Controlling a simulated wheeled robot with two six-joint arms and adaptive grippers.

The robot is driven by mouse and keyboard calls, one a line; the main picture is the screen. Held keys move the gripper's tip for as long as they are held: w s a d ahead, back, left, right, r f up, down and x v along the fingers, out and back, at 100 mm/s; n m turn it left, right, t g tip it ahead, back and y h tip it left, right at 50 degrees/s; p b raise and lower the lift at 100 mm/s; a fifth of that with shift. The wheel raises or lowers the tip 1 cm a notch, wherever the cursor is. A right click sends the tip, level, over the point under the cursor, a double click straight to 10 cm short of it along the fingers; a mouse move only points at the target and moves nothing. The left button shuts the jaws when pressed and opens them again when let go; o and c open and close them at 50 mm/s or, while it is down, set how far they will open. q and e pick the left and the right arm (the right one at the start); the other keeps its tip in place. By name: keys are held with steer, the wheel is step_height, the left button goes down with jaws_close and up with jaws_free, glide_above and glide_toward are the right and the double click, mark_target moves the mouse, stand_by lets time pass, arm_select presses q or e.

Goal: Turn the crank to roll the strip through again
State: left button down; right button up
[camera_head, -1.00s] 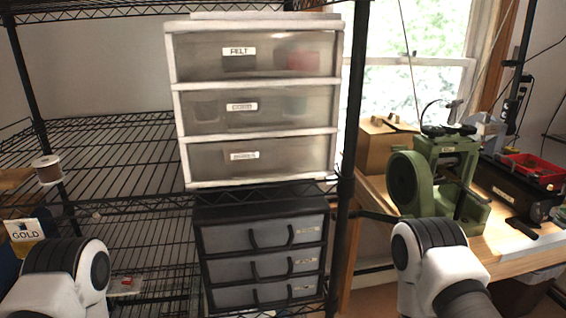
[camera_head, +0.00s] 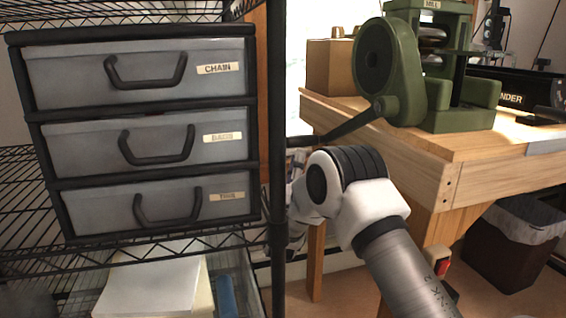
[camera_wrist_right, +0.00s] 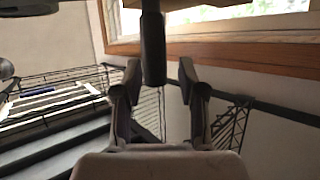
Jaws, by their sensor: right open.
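The green rolling mill (camera_head: 432,70) stands on the wooden bench at upper right. Its dark crank (camera_head: 345,128) slants down and left past the bench edge and ends in a dark handle (camera_head: 300,142). My right gripper (camera_head: 298,168) is just below that handle, largely hidden by my own wrist and the shelf post. In the right wrist view, my right gripper (camera_wrist_right: 158,75) is open. A dark upright bar, apparently the crank handle (camera_wrist_right: 153,48), reaches down between its fingertips, with gaps on both sides. I cannot make out the strip. My left gripper is out of view.
A black wire shelf (camera_head: 278,200) with a drawer unit (camera_head: 140,130) stands close to the left of my right arm. The wooden bench (camera_head: 400,150) lies behind the arm. A cardboard box (camera_head: 330,68) sits beside the mill. A bin (camera_head: 515,240) stands at lower right.

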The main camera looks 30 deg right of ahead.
steer(key=x, duration=0.2)
steer(key=b+x, duration=0.1)
steer(key=x, duration=0.5)
steer(key=shift+s+r+b, duration=0.2)
steer(key=shift+r+b, duration=0.1)
steer(key=shift+f, duration=0.1)
jaws_close()
